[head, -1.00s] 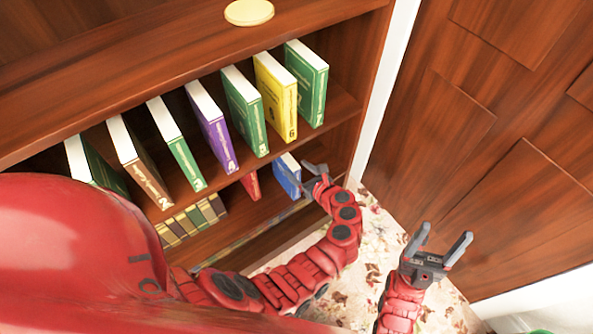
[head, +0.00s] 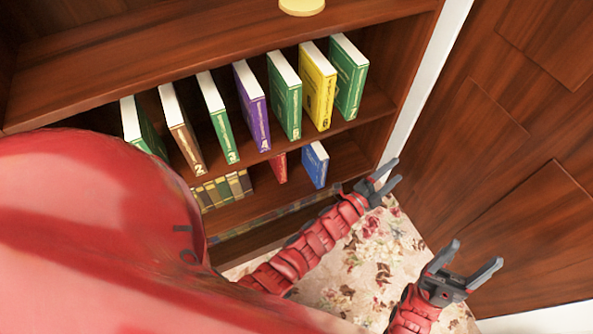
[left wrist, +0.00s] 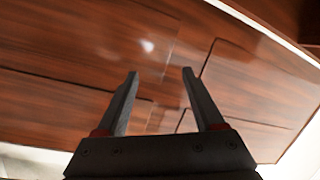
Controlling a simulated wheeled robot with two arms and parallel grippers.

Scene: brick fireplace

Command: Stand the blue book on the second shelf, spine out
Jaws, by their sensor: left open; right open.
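The blue book (head: 316,165) stands upright on the shelf (head: 345,162) below the row of numbered books, its blue face outward. A red book (head: 280,168) stands to its left. My left gripper (head: 389,176) is open and empty, right of the blue book and apart from it, in front of the bookcase's right edge. In the left wrist view its open fingers (left wrist: 160,75) have only wood panelling beyond them. My right gripper (head: 475,262) is open and empty, further right, over the floor near the panelled wall.
Several upright books, among them a yellow one (head: 318,85) and a purple one (head: 252,105), stand on the shelf above. A row of brown-gold books (head: 222,190) stands left of the red book. Wood panelling (head: 520,130) closes the right side. The floral carpet (head: 365,250) is clear.

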